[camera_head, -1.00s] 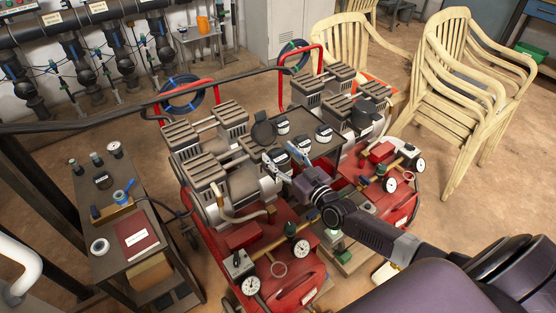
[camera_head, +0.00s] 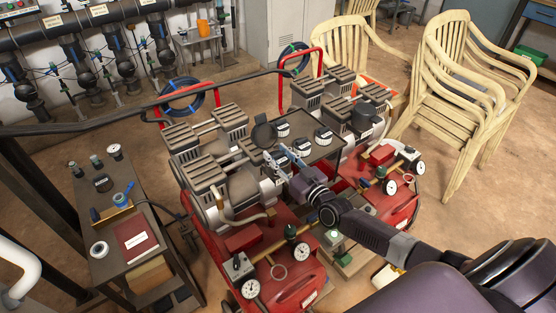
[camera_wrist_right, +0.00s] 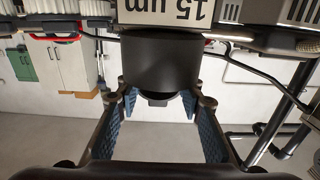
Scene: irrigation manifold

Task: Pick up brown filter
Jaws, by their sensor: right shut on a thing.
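My right gripper (camera_head: 284,158) reaches over the dark tray (camera_head: 322,151) between the engine blocks in the head view. In the right wrist view its blue-padded fingers (camera_wrist_right: 160,104) are shut on a dark filter (camera_wrist_right: 158,62). The filter's pale label reads "15 um" upside down. Its body looks dark grey to black, and I cannot make out a brown tint. In the head view the fingers partly hide the held filter. Other dark filters with white labels, such as one on the right (camera_head: 323,134) and one behind (camera_head: 282,129), stand on the tray. My left gripper is out of view.
Ribbed engine blocks (camera_head: 201,178) on red carts (camera_head: 285,252) flank the tray closely. A side table (camera_head: 115,262) with a red book (camera_head: 136,240) stands at left. Stacked cream chairs (camera_head: 470,95) stand at right. Open floor lies beyond the carts.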

